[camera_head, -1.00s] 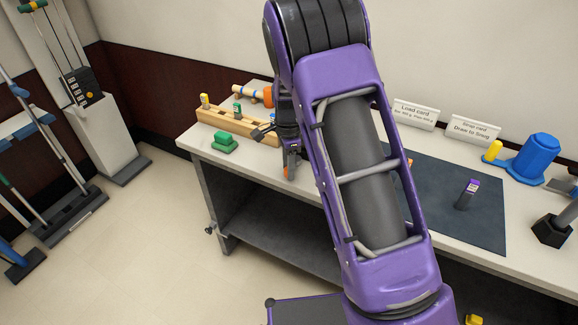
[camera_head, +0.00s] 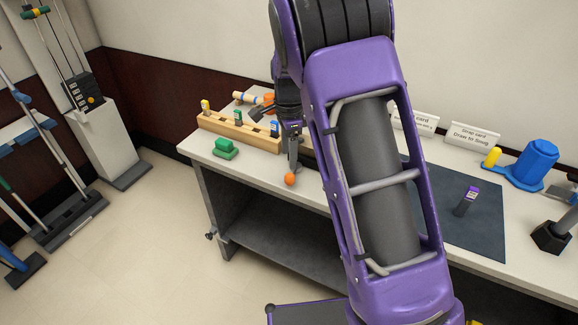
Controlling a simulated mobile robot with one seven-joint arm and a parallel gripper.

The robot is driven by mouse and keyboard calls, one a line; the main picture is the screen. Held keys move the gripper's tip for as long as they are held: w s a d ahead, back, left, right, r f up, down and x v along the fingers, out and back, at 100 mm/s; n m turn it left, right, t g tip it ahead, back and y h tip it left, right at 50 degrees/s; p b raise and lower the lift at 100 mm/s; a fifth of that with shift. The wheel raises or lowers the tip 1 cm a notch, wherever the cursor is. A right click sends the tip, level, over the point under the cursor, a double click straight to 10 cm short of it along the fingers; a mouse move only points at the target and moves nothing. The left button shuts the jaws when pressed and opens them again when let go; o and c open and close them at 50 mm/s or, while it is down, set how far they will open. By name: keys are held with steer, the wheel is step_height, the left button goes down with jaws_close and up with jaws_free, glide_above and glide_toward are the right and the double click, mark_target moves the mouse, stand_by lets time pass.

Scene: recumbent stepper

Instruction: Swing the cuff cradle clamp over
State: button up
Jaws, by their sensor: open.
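My gripper (camera_head: 293,148) hangs over the front part of the bench, left of my purple arm. Its jaws are open, and I see nothing held in them. An orange ball-shaped knob (camera_head: 290,179) shows just below the fingers, at the bench's front edge. I cannot tell whether the fingers touch it. A wooden cylinder with blue bands (camera_head: 246,97) lies behind the wooden block, with an orange part at its right end. I cannot make out the cuff cradle clamp for certain; my arm hides the middle of the bench.
A wooden block (camera_head: 225,128) with several coloured pieces and a green block (camera_head: 225,149) stand left on the bench (camera_head: 255,168). A dark mat (camera_head: 478,232) with a small purple-topped post (camera_head: 466,202) lies right. A blue bottle-shaped thing (camera_head: 536,160) stands at the back right.

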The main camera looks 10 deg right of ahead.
step_height(320, 180, up, 10)
steer(key=shift+f+p, duration=0.25)
steer(key=shift+p, duration=0.2)
